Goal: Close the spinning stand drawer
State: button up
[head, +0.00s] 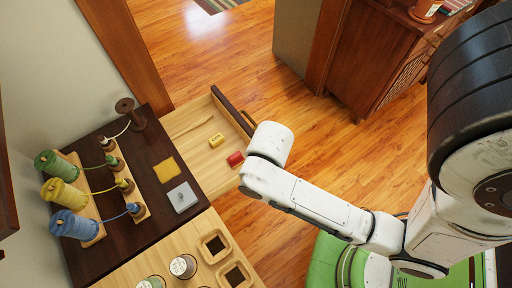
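The spinning stand (140,172) is at the left, with a dark top. Its pale wooden drawer (181,121) is pulled out toward the right, its dark front (228,108) standing clear of the stand. A handle shows on the outer side of the front. A thin wooden stick (195,128), a small yellow piece (216,140) and a red piece (235,158) lie inside. My white arm reaches in from the right and ends over the drawer's near front corner. My gripper's fingers do not show; the arm's last visible link hides what is below it.
Green, yellow and blue thread spools (70,224) stand on the dark top, with a yellow patch (165,169) and a grey plate (182,197). A pale wooden top (170,250) with cups adjoins it. A brown cabinet (372,55) stands at upper right. Wooden floor beyond the drawer is clear.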

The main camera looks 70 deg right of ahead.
aim_at(209, 166)
jog(key=k+l, duration=0.15)
jog(key=l, duration=0.3)
jog(key=k+l+u, duration=0.1)
jog(key=l, duration=0.3)
jog(key=k+l+u, duration=0.1)
jog(key=k+l, duration=0.15)
jog(key=l, duration=0.2)
jog(key=k+l, duration=0.2)
jog(key=l, duration=0.2)
jog(key=k+l+u, duration=0.1)
jog(key=l, duration=0.3)
jog(key=k+l, duration=0.25)
jog(key=l, duration=0.15)
jog(key=i+j+u, duration=0.3)
jog(key=i+j, duration=0.05)
